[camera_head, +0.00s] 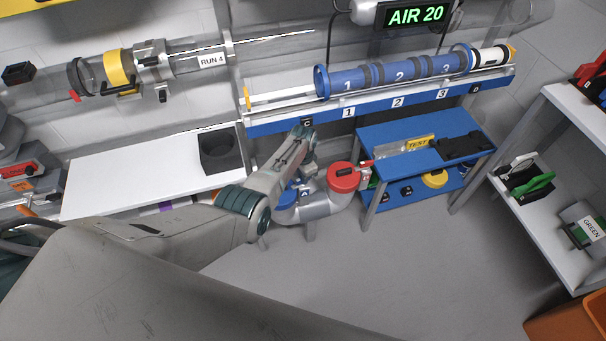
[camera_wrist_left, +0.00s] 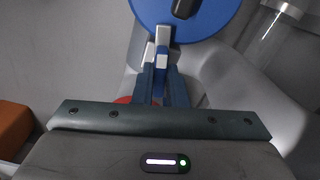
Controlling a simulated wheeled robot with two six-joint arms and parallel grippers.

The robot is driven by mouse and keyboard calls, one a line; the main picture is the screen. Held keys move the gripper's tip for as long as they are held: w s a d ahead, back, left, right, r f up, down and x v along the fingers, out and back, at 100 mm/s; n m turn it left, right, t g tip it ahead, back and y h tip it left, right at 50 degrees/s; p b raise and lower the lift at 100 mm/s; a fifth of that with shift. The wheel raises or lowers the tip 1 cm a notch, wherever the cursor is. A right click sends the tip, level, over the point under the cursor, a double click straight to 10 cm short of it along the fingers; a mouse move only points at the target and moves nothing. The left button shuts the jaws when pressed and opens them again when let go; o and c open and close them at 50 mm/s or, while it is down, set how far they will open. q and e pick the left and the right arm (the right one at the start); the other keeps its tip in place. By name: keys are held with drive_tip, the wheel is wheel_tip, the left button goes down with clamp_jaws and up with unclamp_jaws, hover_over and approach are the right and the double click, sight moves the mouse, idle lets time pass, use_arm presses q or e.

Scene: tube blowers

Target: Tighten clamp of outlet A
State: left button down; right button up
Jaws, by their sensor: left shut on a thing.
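Outlet A shows in the head view as a grey curved pipe (camera_head: 322,206) with blue parts (camera_head: 287,199) beside a small "A" label (camera_head: 304,193). My left gripper (camera_head: 305,181) reaches down over it, and its fingers are partly hidden by my arm. The lever lies just below a round blue cap (camera_wrist_left: 185,22) with a black knob. How tight the clamp is cannot be told. My right gripper is not in view.
A red cap (camera_head: 344,177) sits on the neighbouring pipe end, close to my left gripper. A blue bench (camera_head: 400,131) stands to the right and a white bench (camera_head: 140,178) to the left. A blue tube (camera_head: 395,76) lies on the rail above. The floor in front is clear.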

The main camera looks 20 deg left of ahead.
use_arm(q)
drive_tip(key=shift+m, duration=1.2)
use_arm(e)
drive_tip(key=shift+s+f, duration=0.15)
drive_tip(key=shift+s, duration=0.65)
use_arm(q)
drive_tip(key=c, duration=1.5)
unclamp_jaws()
drive_tip(key=shift+o, duration=0.2)
drive_tip(key=shift+p, duration=0.3)
